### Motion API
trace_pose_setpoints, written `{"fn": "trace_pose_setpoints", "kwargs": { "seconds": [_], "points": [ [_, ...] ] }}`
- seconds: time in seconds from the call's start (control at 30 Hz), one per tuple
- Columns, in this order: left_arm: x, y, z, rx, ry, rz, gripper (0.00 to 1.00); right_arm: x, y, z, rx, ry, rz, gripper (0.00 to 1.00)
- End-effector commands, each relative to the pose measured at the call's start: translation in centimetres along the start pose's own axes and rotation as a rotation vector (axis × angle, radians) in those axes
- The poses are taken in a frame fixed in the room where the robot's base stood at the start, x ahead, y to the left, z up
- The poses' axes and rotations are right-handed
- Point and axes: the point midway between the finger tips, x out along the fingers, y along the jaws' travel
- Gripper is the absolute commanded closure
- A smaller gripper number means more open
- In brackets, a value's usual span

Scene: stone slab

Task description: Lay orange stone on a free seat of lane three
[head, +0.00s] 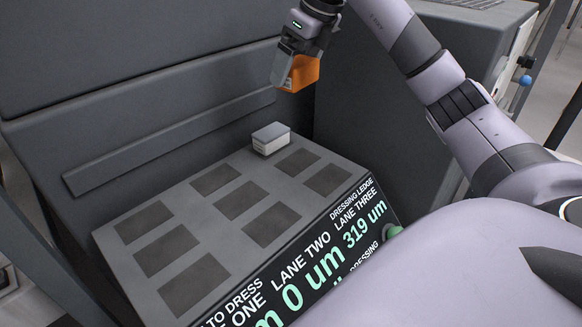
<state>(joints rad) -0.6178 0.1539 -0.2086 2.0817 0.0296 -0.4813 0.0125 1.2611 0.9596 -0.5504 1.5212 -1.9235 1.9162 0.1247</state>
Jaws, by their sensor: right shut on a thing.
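The orange stone (303,73) is held in my right gripper (290,68), which is shut on it. It hangs in the air above and beyond the back right corner of the grey slab (222,264). The slab has dark rectangular seats in three lanes. Lane three is the right-hand one. A pale grey block (271,139) stands at its back end, where it covers the seat. Lane three's middle seat (298,161) and front seat (327,181) are bare. My left gripper is not in view.
The seats of lane two (241,200) and lane one (161,252) are bare. A dark panel with a raised bar (170,145) rises behind the slab, and a dark housing (395,125) stands to its right. My right arm crosses the right side.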

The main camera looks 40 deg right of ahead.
Motion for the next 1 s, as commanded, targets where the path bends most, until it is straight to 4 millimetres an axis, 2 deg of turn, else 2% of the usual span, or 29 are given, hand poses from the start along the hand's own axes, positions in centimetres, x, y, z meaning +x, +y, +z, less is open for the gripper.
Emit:
{"fn": "trace_pose_setpoints", "kwargs": {
  "seconds": [0.17, 0.27, 0.4, 0.7, 0.9, 1.0],
  "points": [
    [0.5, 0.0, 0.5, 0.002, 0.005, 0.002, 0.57, -0.1, -0.7, -0.4, 0.098, 0.001, -0.04, 0.44],
    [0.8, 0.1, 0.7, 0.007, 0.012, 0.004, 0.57, 1.6, -0.8, -1.2, 0.108, 0.005, -0.043, 0.44],
    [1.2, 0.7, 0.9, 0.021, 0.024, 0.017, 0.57, 5.2, -0.8, -2.8, 0.107, 0.008, -0.042, 0.44],
    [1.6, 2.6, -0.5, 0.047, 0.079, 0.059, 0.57, 12.0, -0.7, -5.6, 0.105, 0.005, -0.041, 0.44],
    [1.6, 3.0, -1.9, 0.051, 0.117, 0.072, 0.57, 13.7, -0.7, -6.2, 0.104, 0.001, -0.042, 0.44],
    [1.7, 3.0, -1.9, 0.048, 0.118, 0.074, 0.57, 14.3, -0.7, -6.5, 0.104, 0.002, -0.042, 0.44]
  ]
}}
